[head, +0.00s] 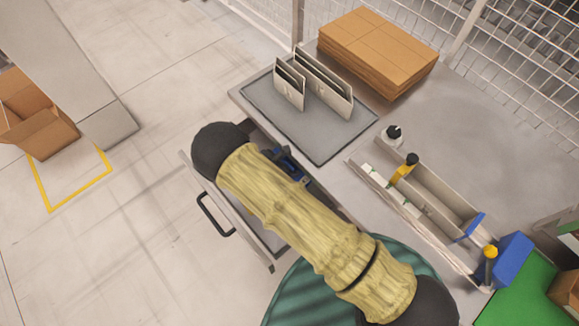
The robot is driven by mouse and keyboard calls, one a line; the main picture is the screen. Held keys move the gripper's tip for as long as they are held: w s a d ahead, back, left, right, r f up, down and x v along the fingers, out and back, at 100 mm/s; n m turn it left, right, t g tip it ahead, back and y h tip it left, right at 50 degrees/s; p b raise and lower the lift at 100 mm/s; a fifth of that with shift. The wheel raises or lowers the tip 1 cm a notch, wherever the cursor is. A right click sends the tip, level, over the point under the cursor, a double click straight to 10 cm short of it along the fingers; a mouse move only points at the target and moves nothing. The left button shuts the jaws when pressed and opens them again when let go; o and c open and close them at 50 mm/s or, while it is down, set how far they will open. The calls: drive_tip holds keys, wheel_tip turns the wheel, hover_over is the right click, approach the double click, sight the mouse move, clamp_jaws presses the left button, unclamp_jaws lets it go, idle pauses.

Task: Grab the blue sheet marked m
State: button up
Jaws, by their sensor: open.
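No blue sheet with a mark m can be made out in the head view. A small blue and dark piece (288,165) shows beside my arm, over the pulled-out drawer; I cannot tell what it is. My arm, in a yellowish cover with black ends, crosses the middle of the picture and hides much of the drawer (273,262). I cannot make out my gripper or its fingers. Upright pale holders (322,84) with thin dark-edged contents stand on a grey tray (318,148) on the table; no mark is readable.
Flat brown cartons (375,48) are stacked at the table's back. The drawer's black handle (214,216) juts left over open floor.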

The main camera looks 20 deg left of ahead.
drive_tip(key=shift+d, duration=0.1)
drive_tip(key=shift+w, duration=0.15)
drive_tip(key=c, duration=1.1)
drive_tip(key=shift+s+a+r, duration=0.25)
drive_tip(key=shift+s+r, duration=0.1)
drive_tip(key=shift+s, duration=0.05)
drive_tip(key=shift+s+a+r+b, duration=0.55)
drive_tip(key=shift+s+a+r, duration=0.55)
drive_tip(key=shift+s, duration=0.85)
drive_tip(key=shift+s+a+r+b, duration=0.55)
drive_tip(key=shift+s+a+r, duration=0.35)
drive_tip(key=shift+s+r, duration=0.8)
drive_tip(key=shift+s+a+r+b, duration=0.55)
drive_tip(key=shift+s+a+r, duration=0.4)
drive_tip(key=shift+s, duration=1.3)
